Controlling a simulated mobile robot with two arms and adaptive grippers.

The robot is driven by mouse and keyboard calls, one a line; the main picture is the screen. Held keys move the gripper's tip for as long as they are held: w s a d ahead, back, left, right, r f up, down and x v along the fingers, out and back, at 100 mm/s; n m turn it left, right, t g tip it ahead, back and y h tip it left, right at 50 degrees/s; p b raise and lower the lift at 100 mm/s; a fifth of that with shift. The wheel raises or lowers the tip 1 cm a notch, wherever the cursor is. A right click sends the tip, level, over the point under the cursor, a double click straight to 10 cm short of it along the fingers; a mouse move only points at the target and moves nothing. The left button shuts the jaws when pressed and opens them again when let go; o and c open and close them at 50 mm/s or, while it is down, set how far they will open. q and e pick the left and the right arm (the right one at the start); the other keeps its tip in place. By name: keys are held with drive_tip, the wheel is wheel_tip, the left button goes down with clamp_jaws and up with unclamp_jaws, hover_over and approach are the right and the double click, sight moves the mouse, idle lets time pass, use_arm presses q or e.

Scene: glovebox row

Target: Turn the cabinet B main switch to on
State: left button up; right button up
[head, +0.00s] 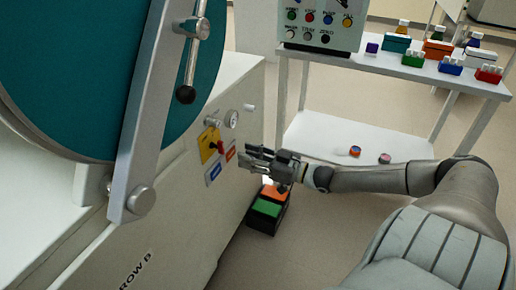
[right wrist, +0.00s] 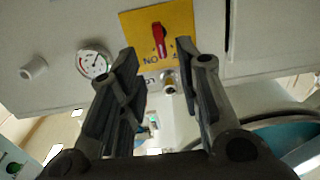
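The main switch is a red handle (right wrist: 160,40) on a yellow plate (right wrist: 180,22), on the front panel of the cabinet marked "ROW B". In the head view the red handle (head: 220,147) and yellow plate (head: 207,142) show just left of my right gripper (head: 247,156). In the right wrist view the handle lies nearly upright in the picture, beyond the gap between the fingertips of my right gripper (right wrist: 157,56). The fingers are apart with nothing between them, and look short of the handle. Panel lettering is partly hidden by the fingers. My left gripper is out of view.
A round gauge (right wrist: 94,62) and a pale knob (right wrist: 34,67) sit beside the plate. A black box with green and orange pads (head: 266,208) stands on the floor below my right gripper. A white shelf cart (head: 400,66) holding bottles and boxes stands behind.

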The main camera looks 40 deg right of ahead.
drive_tip(key=shift+v, duration=1.2)
